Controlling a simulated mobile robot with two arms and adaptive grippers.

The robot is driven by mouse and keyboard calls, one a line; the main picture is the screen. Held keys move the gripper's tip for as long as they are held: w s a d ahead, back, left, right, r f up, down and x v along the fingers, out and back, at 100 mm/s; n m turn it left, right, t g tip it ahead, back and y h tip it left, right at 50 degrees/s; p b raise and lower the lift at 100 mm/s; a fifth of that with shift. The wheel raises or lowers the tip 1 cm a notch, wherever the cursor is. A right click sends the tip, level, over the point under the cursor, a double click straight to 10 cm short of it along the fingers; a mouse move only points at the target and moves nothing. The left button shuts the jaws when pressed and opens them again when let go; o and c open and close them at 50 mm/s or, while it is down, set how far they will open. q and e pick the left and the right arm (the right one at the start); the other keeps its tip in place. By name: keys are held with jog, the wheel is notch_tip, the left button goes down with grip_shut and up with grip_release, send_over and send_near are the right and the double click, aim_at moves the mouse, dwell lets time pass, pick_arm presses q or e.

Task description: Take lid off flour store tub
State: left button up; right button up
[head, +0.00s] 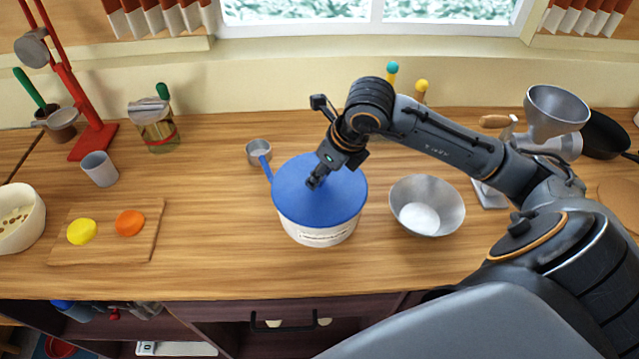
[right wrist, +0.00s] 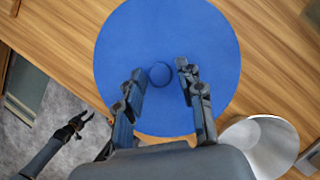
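The flour tub (head: 321,235) is white with a printed label and stands upright on the wooden counter. Its round blue lid (head: 340,205) sits on top, and it fills much of the right wrist view (right wrist: 125,45). My right gripper (head: 314,182) is over the middle of the lid, pointing down. In the right wrist view its fingers (right wrist: 161,72) are apart, with the small blue knob (right wrist: 159,75) between their tips. In the head view the gripper hides the knob. My left gripper (right wrist: 82,122) shows low at the left of the right wrist view, open and empty, away from the counter.
A metal bowl with white powder (head: 420,218) stands close right of the tub. A metal measuring cup (head: 259,151) with a blue handle lies behind left. A board (head: 105,245) with yellow and orange pieces is further left. Counter between board and tub is clear.

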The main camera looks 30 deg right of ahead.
grip_shut()
jog(key=shift+w, duration=0.1)
jog(key=shift+r+b, duration=0.35)
jog(key=shift+r, duration=0.1)
notch_tip(320, 180, up, 2)
jog(key=shift+r+b, duration=0.1)
jog(key=shift+b, duration=0.55)
jog(key=s+d+r+b, duration=0.2)
jog(key=s+r+b, duration=0.3)
jog(key=s, duration=0.1)
jog(key=s+d+r+b, duration=0.3)
jog(key=s+r+b, duration=0.2)
jog(key=s, duration=0.2)
jog(key=shift+d, duration=0.35)
